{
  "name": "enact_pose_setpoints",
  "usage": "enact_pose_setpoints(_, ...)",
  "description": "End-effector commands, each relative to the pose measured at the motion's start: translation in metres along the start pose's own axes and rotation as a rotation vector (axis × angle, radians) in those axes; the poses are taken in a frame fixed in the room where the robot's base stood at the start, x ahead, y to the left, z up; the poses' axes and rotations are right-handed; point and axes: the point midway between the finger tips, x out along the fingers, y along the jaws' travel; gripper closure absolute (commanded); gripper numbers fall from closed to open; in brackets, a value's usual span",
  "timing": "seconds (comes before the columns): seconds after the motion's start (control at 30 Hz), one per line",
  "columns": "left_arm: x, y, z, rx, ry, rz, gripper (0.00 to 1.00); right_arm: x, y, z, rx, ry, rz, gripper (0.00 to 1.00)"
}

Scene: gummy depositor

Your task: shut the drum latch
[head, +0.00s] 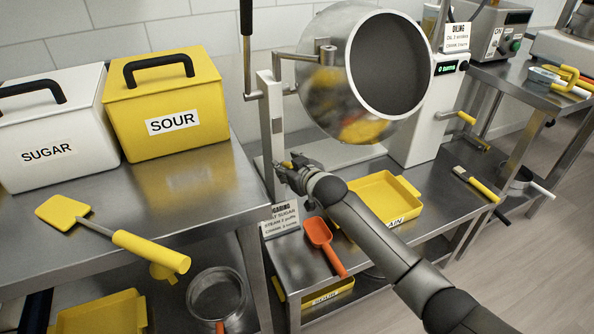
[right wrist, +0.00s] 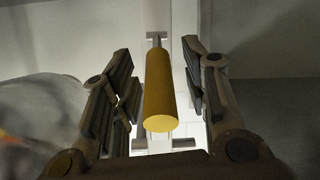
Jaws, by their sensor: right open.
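The polished metal drum (head: 318,92) hangs tilted on its stand (head: 270,135), with its dark round mouth (head: 392,65) facing right. My right gripper (head: 288,170) is low on the stand's post, below the drum. In the right wrist view a yellow cylindrical handle (right wrist: 159,90) on a thin metal stem lies between my open fingers, with gaps on both sides. It looks like the latch handle. In the head view my gripper mostly hides it; only a bit of yellow (head: 286,164) shows. My left gripper is not in view.
A yellow tray (head: 385,195) and an orange scoop (head: 320,236) are right of and below my right gripper. The sugar bin (head: 50,125), sour bin (head: 165,105) and yellow spatula (head: 145,248) are on the left table. A white control box (head: 425,125) stands right of the drum.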

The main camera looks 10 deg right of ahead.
Motion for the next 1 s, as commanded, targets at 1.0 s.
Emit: enact_pose_setpoints(1.0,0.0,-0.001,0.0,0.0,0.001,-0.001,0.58,-0.115,0.0,0.0,0.0,-0.001,0.001,0.58)
